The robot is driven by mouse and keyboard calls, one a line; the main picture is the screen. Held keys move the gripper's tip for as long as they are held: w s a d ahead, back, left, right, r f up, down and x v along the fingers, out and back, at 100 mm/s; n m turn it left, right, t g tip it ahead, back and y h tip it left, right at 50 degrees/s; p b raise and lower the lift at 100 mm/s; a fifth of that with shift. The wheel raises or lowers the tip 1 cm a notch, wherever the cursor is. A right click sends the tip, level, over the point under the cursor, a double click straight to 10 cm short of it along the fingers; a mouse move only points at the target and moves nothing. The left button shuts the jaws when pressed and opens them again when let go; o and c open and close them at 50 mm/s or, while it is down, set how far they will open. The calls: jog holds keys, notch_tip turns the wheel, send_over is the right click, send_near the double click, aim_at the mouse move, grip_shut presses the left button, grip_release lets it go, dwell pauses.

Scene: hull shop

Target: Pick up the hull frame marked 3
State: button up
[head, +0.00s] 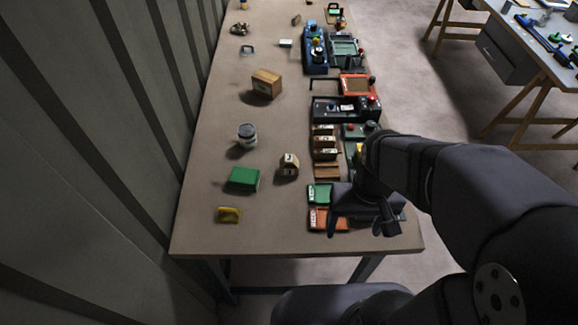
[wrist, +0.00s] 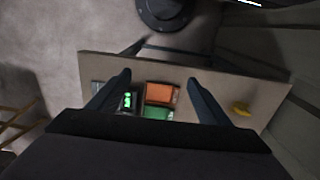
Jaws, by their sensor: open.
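A small wooden block (head: 289,166) with a pale marked face stands alone on the table, left of the row of trays. Its mark is too small to read surely. Several similar wooden pieces with pale labels (head: 325,142) sit in a row in the right-hand line; I cannot tell which bears a 3. My gripper (head: 362,222) is open and empty above the near right end of the table, over the red-orange and green trays. In the wrist view my gripper (wrist: 159,80) has its fingers spread, with the orange tray (wrist: 162,94) between and below them. No wooden block is clear there.
Left of the trays are a green box (head: 243,179), a yellow block (head: 229,215), a grey round container (head: 246,134) and a brown box (head: 266,83). A dark device (head: 346,109) and blue one (head: 315,50) stand farther along. A wall borders the left.

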notch_tip(320, 180, up, 3)
jog(key=n+t+b, duration=1.4)
jog(key=n+b, duration=1)
jog(key=n, duration=1.2)
send_over(289, 170)
jog(key=s, duration=0.6)
jog(key=f, duration=0.1)
jog(key=shift+m+g+h, duration=0.3)
jog(key=shift+h, duration=0.1)
jog(key=f, duration=1.7)
jog(key=shift+a+f, duration=0.15)
jog(key=shift+a, duration=0.05)
jog(key=shift+p+x, duration=0.45)
jog(key=shift+x, duration=3.3)
